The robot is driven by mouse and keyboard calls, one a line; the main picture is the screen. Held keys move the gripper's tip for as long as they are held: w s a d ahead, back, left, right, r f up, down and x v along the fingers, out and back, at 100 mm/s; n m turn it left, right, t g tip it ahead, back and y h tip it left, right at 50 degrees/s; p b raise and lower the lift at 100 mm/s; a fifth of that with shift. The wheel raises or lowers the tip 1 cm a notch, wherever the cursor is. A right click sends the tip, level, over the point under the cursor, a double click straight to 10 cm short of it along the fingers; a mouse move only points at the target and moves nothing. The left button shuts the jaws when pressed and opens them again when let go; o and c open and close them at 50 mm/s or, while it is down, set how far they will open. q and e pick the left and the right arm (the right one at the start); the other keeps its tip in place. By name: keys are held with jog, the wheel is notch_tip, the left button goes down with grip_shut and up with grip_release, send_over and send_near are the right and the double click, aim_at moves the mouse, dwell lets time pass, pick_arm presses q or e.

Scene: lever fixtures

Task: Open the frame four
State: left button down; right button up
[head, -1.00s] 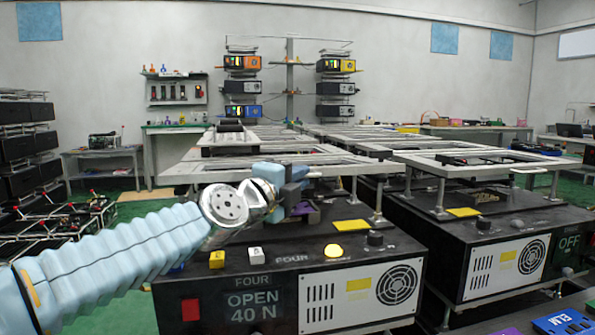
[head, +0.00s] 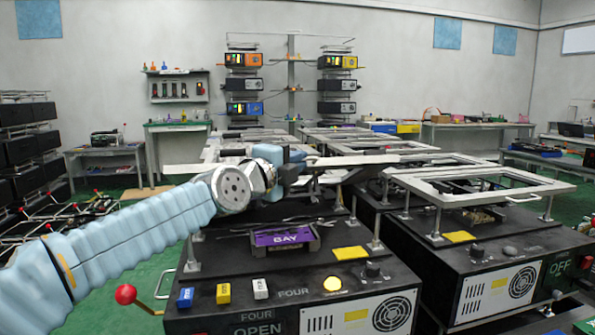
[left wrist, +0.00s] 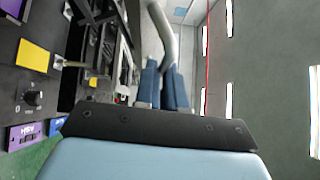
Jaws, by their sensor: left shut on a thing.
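The black box marked FOUR (head: 293,292) stands in front of me, with OPEN on its front panel and a lit yellow button (head: 332,284) on top. Its grey frame (head: 355,161) is raised and shows nearly edge-on, with a purple BAY block (head: 284,237) in plain view under it. My left gripper (head: 292,172) is at the frame's near side, shut on its handle. In the left wrist view, the blue fingers (left wrist: 161,86) close at a curved grey bar (left wrist: 162,32). The exact contact is partly hidden. My right gripper is not in view.
A similar box marked OFF (head: 559,265) with a flat frame (head: 480,183) stands close on the right. More frames lie in rows behind. A red-knobbed lever (head: 126,294) stands at the left of box FOUR. Green floor shows at the left.

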pick_arm(q)
jog(key=shift+w+a+r+p, duration=0.3)
jog(key=shift+w+r, duration=0.3)
jog(key=shift+r, duration=0.35)
jog(key=shift+w+a+r+p, duration=0.15)
jog(key=shift+w+r+p, duration=0.1)
jog(key=shift+w+r, duration=0.5)
jog(key=shift+s+r, duration=0.15)
